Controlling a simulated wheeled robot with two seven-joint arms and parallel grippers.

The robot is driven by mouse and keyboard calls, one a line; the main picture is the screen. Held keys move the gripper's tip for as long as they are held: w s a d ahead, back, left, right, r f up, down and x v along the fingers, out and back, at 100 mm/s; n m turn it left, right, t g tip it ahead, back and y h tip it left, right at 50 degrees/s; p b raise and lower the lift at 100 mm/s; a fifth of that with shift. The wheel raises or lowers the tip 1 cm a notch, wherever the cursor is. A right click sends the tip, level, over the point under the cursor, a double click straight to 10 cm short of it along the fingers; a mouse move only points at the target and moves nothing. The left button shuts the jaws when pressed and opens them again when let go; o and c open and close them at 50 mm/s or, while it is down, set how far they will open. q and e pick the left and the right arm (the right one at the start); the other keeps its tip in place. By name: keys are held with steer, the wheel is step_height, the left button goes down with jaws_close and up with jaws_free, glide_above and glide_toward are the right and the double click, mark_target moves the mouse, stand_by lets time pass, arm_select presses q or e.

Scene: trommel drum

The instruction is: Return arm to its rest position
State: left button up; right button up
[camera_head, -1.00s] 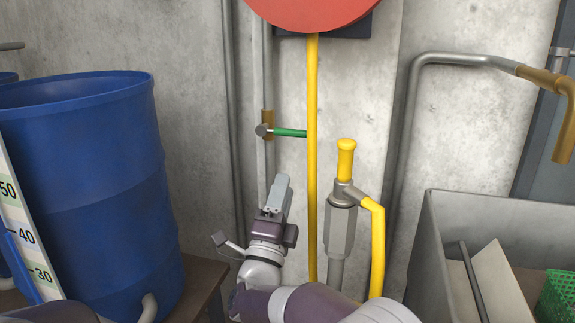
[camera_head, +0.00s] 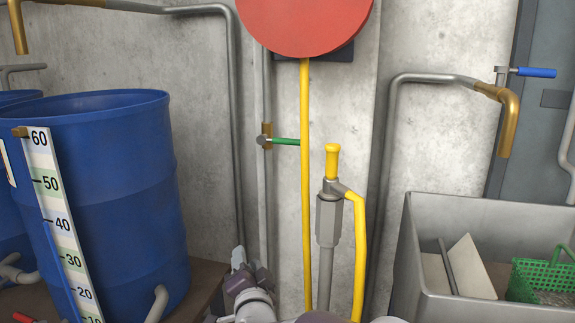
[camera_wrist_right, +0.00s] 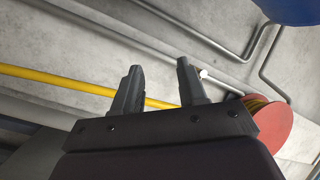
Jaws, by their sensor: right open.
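My right gripper (camera_head: 238,257) is low in the head view, in front of the concrete wall and left of the yellow pipe. In the right wrist view its two fingers (camera_wrist_right: 158,88) stand apart with nothing between them but background. Part of my right arm shows at the bottom edge of the head view. My left gripper does not show in either view.
A blue barrel (camera_head: 120,190) with a level scale (camera_head: 60,220) stands at left. A yellow hose (camera_head: 305,190) hangs from a red reel (camera_head: 300,22), near a yellow-handled spray lance (camera_head: 329,215). A green-handled valve (camera_head: 285,141) is behind. A grey trough (camera_head: 480,215) holds a green basket (camera_head: 540,275).

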steer(key=s+d+f+n+g, duration=0.4)
steer(key=s+d+f+g, duration=0.15)
steer(key=f, duration=0.25)
steer(key=s+d+f+n+g, duration=0.4)
steer(key=s+f+n+g, duration=0.1)
steer(key=s+f, duration=0.25)
steer(key=s+d+f+g+h, duration=0.2)
steer(key=s+d+g+h, duration=0.3)
steer(key=s+d, duration=1.15)
step_height(320, 180, up, 36)
steer(key=w+y+p, duration=0.1)
steer(key=p, duration=3.4)
steer(key=shift+d+r+m+g+p, duration=0.15)
steer(key=shift+d+m+g+p, duration=0.2)
steer(key=shift+d+g, duration=0.1)
